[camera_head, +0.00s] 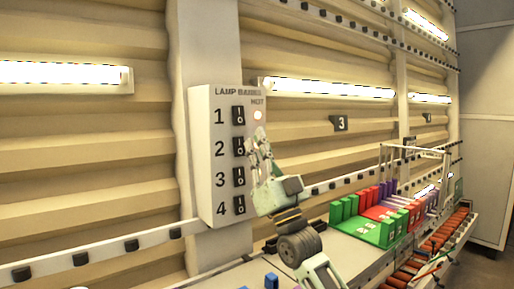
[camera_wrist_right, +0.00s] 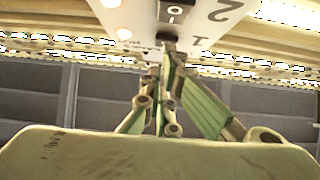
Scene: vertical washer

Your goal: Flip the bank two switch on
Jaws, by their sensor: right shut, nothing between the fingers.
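The white lamp banks panel (camera_head: 205,130) is on the wall post, with black switches numbered 1 to 4 in a column. The bank two switch (camera_head: 238,146) is second from the top, beside the number 2; it also shows near the top edge of the right wrist view (camera_wrist_right: 175,11). I cannot tell its rocker position. My right gripper (camera_head: 259,138) is shut and empty, its tips just right of the switch in the head view. In the right wrist view, the shut fingers (camera_wrist_right: 167,50) point toward the panel. Contact cannot be told. My left gripper is not in view.
A rail with black blocks (camera_head: 131,246) crosses below the panel. Green, red and purple blocks (camera_head: 376,228) stand on the bench at right. Lit lamps (camera_head: 330,89) line the ribbed wall.

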